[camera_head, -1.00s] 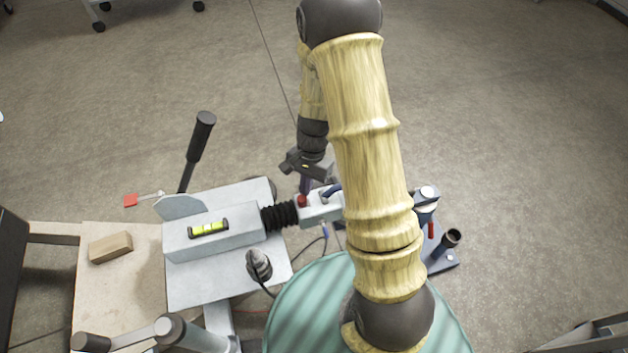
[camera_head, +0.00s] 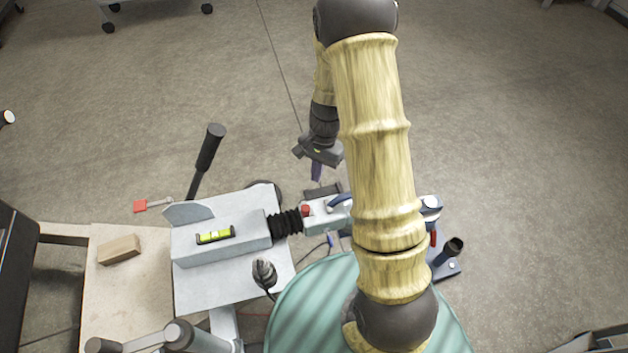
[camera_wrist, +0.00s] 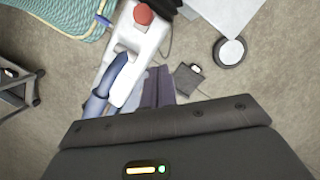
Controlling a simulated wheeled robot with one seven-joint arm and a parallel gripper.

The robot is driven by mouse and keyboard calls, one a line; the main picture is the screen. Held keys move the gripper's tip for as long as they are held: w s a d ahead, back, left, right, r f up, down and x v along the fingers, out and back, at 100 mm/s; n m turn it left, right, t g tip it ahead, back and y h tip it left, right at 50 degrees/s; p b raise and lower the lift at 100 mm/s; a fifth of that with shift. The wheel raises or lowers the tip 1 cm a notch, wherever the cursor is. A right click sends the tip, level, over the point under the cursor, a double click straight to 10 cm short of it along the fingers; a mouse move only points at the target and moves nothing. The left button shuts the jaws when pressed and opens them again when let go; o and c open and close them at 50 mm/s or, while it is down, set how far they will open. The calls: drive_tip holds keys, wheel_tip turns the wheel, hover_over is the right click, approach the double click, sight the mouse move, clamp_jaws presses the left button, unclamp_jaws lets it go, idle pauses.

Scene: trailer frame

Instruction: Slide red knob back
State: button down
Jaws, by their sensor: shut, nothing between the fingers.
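The red knob (camera_head: 306,210) stands on top of the light grey coupling head (camera_head: 322,219), just right of the black bellows. In the wrist view the red knob (camera_wrist: 143,14) is at the top edge, on the pale coupling body with a blue lever (camera_wrist: 112,82) below it. My gripper (camera_head: 316,174) is shut and empty, beyond the coupling and clear of the knob. Its dark purple fingers (camera_wrist: 158,88) show in the wrist view beside the coupling. My arm hides part of the coupling's right end.
A grey drawbar housing with a spirit level (camera_head: 215,236) lies left of the bellows. A black-gripped lever (camera_head: 206,155) rises behind it. A wooden block (camera_head: 119,249) lies on a board at left. A green striped round surface (camera_head: 300,310) is in front. Floor behind the coupling is open.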

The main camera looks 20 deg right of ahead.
drive_tip(key=v, duration=0.3)
drive_tip(key=p+v, duration=0.1)
drive_tip(key=v, duration=0.1)
drive_tip(key=shift+s+d+r, duration=0.15)
drive_tip(key=shift+d+r, duration=0.15)
drive_tip(key=shift+d, duration=0.1)
drive_tip(key=shift+a, duration=0.1)
drive_tip(key=s+a+r+n+t+h, duration=0.15)
drive_tip(key=s+r+n+t, duration=0.35)
drive_tip(key=s+r+n, duration=0.6)
wheel_tip(320, 180, up, 26)
drive_tip(key=s+m+p, duration=0.1)
drive_tip(key=m+p, duration=0.1)
drive_tip(key=p, duration=2.3)
drive_tip(key=shift+d, duration=0.25)
drive_tip(key=shift+f+h, duration=0.15)
drive_tip(key=shift+h, duration=0.1)
